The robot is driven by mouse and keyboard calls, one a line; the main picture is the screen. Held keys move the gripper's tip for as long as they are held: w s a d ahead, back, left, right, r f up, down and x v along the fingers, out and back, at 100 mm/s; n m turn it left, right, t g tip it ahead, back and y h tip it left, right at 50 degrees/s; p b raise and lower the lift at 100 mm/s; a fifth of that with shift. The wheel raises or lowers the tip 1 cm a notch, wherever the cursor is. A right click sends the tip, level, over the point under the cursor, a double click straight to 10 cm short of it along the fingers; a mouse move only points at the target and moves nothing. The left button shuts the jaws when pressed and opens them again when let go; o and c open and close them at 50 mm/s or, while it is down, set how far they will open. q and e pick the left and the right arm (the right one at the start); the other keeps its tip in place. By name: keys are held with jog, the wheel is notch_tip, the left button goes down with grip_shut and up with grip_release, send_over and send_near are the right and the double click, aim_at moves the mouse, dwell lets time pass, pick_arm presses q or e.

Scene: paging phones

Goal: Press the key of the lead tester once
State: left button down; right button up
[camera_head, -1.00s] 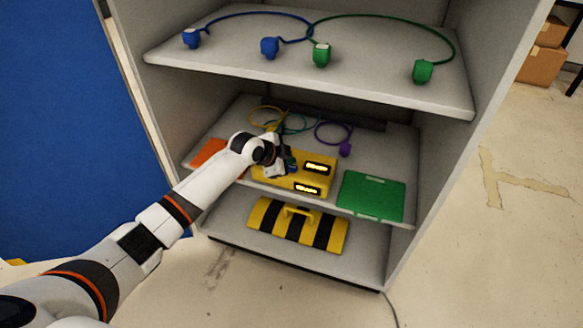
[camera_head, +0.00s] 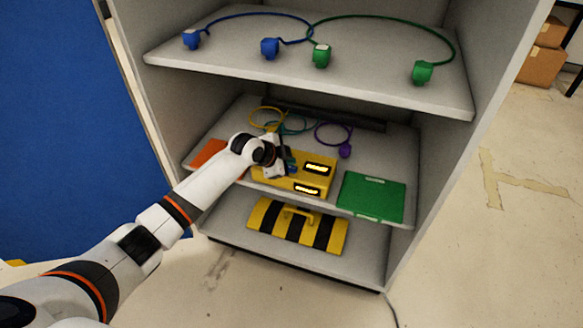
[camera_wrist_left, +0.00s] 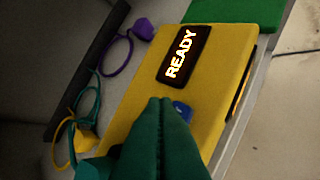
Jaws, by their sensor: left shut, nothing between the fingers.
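The lead tester (camera_head: 320,179) is a yellow box on the middle shelf with lit displays on its top and front. In the left wrist view its yellow top (camera_wrist_left: 213,45) shows a display (camera_wrist_left: 183,55) reading READY. A blue key (camera_wrist_left: 182,111) on its top is partly hidden behind my fingertips. My left gripper (camera_head: 288,168) is over the left part of the tester. In the left wrist view its teal fingers (camera_wrist_left: 160,103) are together and empty, their tips close beside the key. I cannot tell whether they touch it. My right gripper is in neither view.
A green panel (camera_head: 371,197) lies right of the tester, an orange one (camera_head: 207,153) left. Yellow, teal and purple leads (camera_head: 334,133) lie behind. Blue and green leads rest on the upper shelf (camera_head: 380,82). A striped case (camera_head: 296,226) sits below.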

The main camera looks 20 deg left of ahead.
pick_arm(q)
jog(key=shift+f, duration=0.1)
dwell(0.7)
jog(key=shift+f, duration=0.35)
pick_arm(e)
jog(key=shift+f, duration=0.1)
pick_arm(q)
jog(key=shift+f+b, duration=0.35)
jog(key=shift+f, duration=0.15)
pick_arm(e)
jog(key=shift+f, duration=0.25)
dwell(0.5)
pick_arm(q)
jog(key=shift+r, duration=0.2)
jog(key=shift+r+p, duration=0.25)
jog(key=shift+p, duration=0.2)
jog(key=shift+r+p, duration=0.45)
jog(key=shift+r, duration=0.05)
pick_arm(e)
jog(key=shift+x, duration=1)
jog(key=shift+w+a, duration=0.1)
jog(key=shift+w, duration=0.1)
